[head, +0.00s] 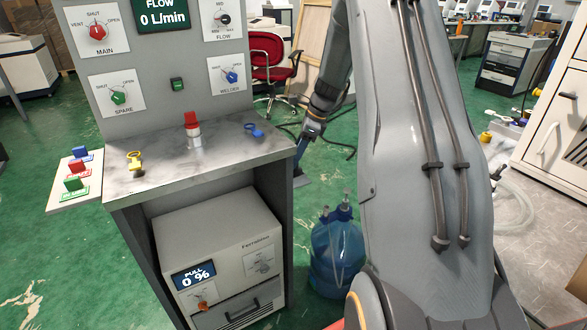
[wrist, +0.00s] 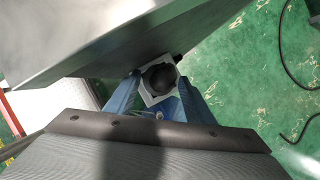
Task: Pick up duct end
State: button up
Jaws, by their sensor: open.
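In the wrist view a pale square piece with a dark round middle, which looks like the duct end (wrist: 160,78), shows between and just beyond my finger tips. I cannot tell how far it is from them or whether they touch it. My gripper (wrist: 158,88) has two blue fingers spread apart, one on each side of that piece. In the head view my gripper (head: 302,152) points down beside the right edge of the bench. The duct end cannot be made out clearly there.
The grey bench (head: 215,160) stands close to the left of my gripper, with a red-topped part and small levers on it. A blue water bottle (head: 337,255) stands on the floor to its right. A dark cable (wrist: 292,70) lies on the green floor.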

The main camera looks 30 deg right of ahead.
jog(key=shift+x, duration=0.85)
jog(key=c, duration=1.2)
jog(key=shift+r, duration=0.15)
